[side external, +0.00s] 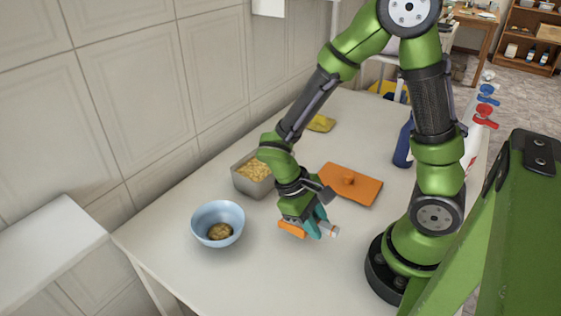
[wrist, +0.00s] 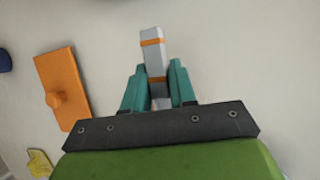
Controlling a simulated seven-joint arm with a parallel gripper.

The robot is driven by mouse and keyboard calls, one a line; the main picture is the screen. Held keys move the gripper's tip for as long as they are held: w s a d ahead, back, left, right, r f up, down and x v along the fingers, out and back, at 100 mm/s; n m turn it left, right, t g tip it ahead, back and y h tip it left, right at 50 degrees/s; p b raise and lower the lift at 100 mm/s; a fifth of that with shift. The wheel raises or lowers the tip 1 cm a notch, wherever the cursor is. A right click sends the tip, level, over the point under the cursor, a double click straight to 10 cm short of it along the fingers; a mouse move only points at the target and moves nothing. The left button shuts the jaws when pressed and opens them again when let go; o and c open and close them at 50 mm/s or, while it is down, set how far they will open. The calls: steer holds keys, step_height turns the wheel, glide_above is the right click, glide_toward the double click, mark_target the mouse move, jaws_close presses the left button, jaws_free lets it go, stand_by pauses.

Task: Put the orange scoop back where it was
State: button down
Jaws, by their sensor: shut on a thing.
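The orange scoop (side external: 292,229) is held in my gripper (side external: 318,224), above or on the table's near half; I cannot tell if it touches. Its orange part shows to the left of the teal fingers and its light grey handle end to the right. In the wrist view, the scoop's grey handle with orange bands (wrist: 153,52) sits between the two teal fingers of my gripper (wrist: 156,88), which are closed on it. The rest of the scoop is hidden there by the gripper.
A blue bowl (side external: 205,216) with brown contents stands left of my gripper. Behind are a metal tin (side external: 241,186) of yellow pieces and an orange board with a knob (side external: 363,194). The front table is clear.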

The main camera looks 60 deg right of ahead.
steer(key=shift+f, duration=1.15)
steer(key=shift+f, duration=0.1)
steer(key=c, duration=0.9)
jaws_free()
steer(key=w+r+m+t+y, duration=0.1)
steer(key=r+t, duration=0.3)
steer(key=r, duration=0.3)
steer(key=w+r+m+t+y, duration=0.1)
steer(key=r+t, duration=0.3)
steer(key=r, duration=0.4)
steer(key=w+r+m+t+y, duration=0.1)
steer(key=r+t, duration=0.3)
steer(key=r, duration=0.4)
steer(key=shift+w+r+m+y, duration=0.1)
steer(key=shift+w+m+y, duration=0.15)
steer(key=shift+y, duration=0.25)
